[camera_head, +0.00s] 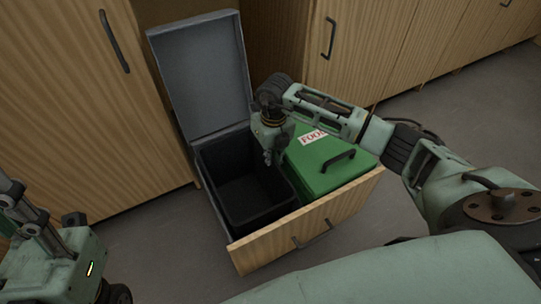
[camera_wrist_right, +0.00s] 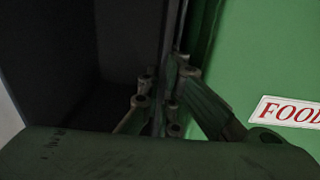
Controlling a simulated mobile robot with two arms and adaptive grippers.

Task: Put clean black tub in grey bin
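The grey bin (camera_head: 203,175) stands in a pulled-out drawer in the head view. Its grey lid (camera_head: 203,75) is tipped up and back, and the dark inside is open. My right gripper (camera_head: 268,158) points down over the border between the grey bin and a green lidded bin (camera_head: 330,165).
The green bin's lid is closed, with a FOOD label (camera_head: 312,137) and a dark handle (camera_head: 338,161). The drawer's wooden front (camera_head: 310,232) faces me. Wooden cabinets (camera_head: 75,110) stand behind and to the left. Grey floor (camera_head: 440,105) is clear at the right.

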